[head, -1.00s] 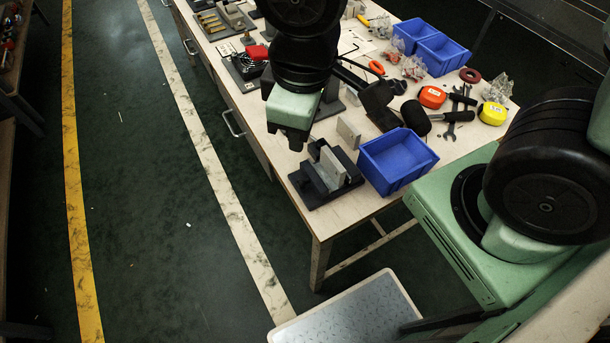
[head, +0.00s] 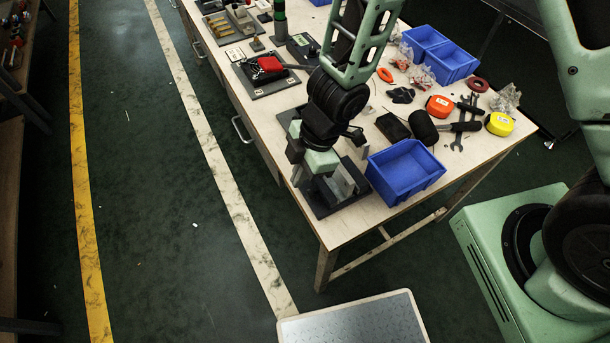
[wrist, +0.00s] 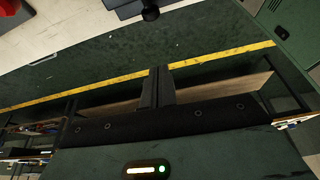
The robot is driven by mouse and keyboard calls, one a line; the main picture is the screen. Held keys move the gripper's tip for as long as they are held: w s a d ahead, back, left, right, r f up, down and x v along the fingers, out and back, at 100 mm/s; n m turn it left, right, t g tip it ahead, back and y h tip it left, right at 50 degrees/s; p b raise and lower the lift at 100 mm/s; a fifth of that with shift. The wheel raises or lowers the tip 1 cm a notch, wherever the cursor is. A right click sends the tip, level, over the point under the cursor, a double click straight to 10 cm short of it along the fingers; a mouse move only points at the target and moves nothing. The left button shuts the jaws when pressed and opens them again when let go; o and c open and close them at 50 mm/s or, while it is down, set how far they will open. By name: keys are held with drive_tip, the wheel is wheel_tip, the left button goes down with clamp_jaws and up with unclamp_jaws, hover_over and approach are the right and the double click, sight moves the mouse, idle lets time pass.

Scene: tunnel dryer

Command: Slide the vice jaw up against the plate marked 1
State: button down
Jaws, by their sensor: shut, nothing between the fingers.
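The vice (head: 352,203) is a dark base with upright blocks near the table's front corner in the head view. A pale grey plate (head: 345,181) stands upright on it. My wrist hides the vice's left and rear part, and I cannot read any number mark or tell the sliding jaw apart. My gripper (head: 296,175) is low at the vice's left side, partly hidden by my wrist; I cannot tell whether it touches the vice. In the wrist view its fingers (wrist: 158,72) are shut together and empty, with floor behind them.
A blue bin (head: 405,172) stands close to the vice's right. A black mallet (head: 424,128), wrenches (head: 459,140) and tape measures (head: 499,124) lie farther right. A dark board with a red item (head: 270,64) lies farther back. Open floor lies left of the table.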

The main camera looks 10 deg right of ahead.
sight(317, 189)
drive_tip(key=w+b+x, duration=0.1)
drive_tip(key=b+x, duration=0.4)
drive_tip(key=x, duration=0.4)
drive_tip(key=shift+d+r+p, duration=0.2)
drive_tip(key=shift+d+p, duration=0.1)
drive_tip(key=shift+d, duration=0.75)
drive_tip(key=shift+d+r+p, duration=0.2)
drive_tip(key=shift+d+p, duration=0.05)
drive_tip(key=shift+d, duration=0.8)
drive_tip(key=d, duration=0.1)
drive_tip(key=d+p, duration=0.1)
drive_tip(key=d, duration=0.1)
drive_tip(key=shift+w, duration=0.4)
drive_tip(key=shift+w+d, duration=0.1)
drive_tip(key=shift+d, duration=0.3)
